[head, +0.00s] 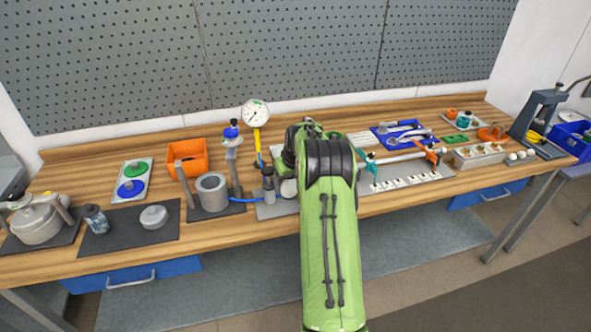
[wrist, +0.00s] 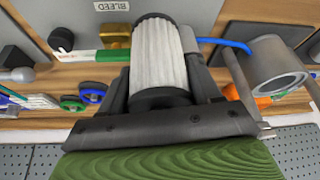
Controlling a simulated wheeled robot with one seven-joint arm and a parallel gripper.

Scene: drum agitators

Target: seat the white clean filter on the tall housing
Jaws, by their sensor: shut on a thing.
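In the wrist view, my gripper (wrist: 158,80) is shut on the white clean filter (wrist: 158,50), a pleated white cylinder with black end caps, with one dark finger along each side. In the head view my green arm hides most of the gripper; a pale rounded shape beside it may be the filter, but I cannot tell. I cannot surely identify the tall housing; a dark upright canister (head: 268,184) with a blue hose stands just left of my arm. No contact between the filter and a housing is visible.
A hollow grey cylinder (head: 211,190) stands between posts to the left and shows in the wrist view (wrist: 275,65). A plate marked BLEED (wrist: 115,12) lies beyond the filter. A gauge (head: 255,113) stands behind; an orange bin (head: 187,158) is further left. Tools crowd the right.

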